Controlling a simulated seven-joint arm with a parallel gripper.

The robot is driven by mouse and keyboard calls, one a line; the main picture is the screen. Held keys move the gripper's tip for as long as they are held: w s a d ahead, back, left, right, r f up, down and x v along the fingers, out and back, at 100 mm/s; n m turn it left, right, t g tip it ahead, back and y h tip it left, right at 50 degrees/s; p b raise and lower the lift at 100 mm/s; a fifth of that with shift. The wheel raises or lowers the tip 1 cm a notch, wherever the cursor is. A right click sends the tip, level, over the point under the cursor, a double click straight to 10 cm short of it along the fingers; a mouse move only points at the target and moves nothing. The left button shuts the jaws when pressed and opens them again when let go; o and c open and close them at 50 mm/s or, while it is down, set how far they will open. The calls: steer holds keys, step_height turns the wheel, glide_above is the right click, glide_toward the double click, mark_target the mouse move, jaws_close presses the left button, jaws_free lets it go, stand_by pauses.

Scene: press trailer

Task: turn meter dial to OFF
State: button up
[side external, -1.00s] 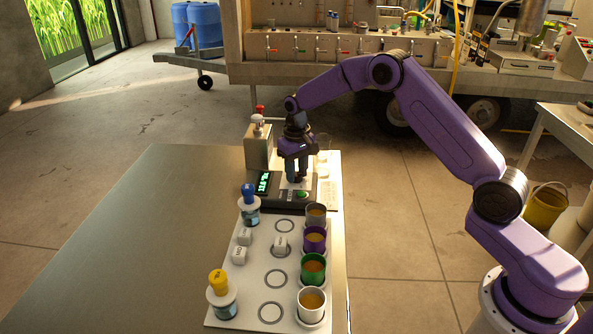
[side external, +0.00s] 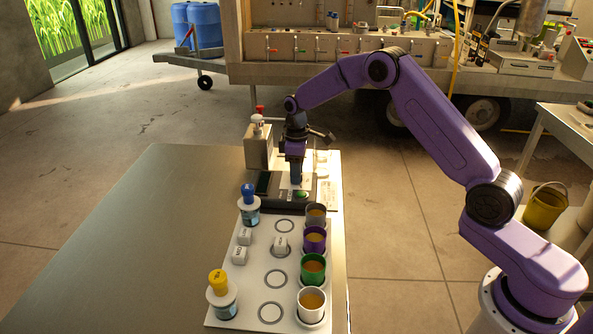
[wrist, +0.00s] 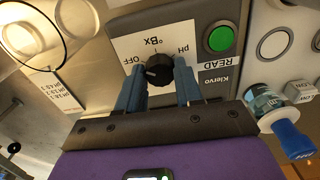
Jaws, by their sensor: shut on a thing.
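The meter (side external: 285,203) stands at the far end of the metal table, its display (side external: 263,184) dark. In the wrist view its black dial (wrist: 160,69) sits on a white panel (wrist: 125,45) marked OFF, Bx and pH. The pale mark on the dial appears to point to the left, towards the OFF label (wrist: 132,60). My gripper (wrist: 160,85) is shut on the dial, one blue finger on each side. In the side view my gripper (side external: 296,180) points down onto the meter and hides the dial.
A green READ button (wrist: 220,39) is beside the dial. A dispenser box (side external: 258,147) stands behind the meter. A white tray (side external: 252,275) in front holds cups, white blocks and capped bottles. The table's left side is clear.

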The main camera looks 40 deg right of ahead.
steer(key=shift+w+r+n, duration=0.1)
steer(key=shift+n, duration=0.3)
steer(key=o, duration=1)
steer(key=shift+o, duration=0.2)
step_height(320, 180, up, 17)
steer(key=shift+r, duration=0.2)
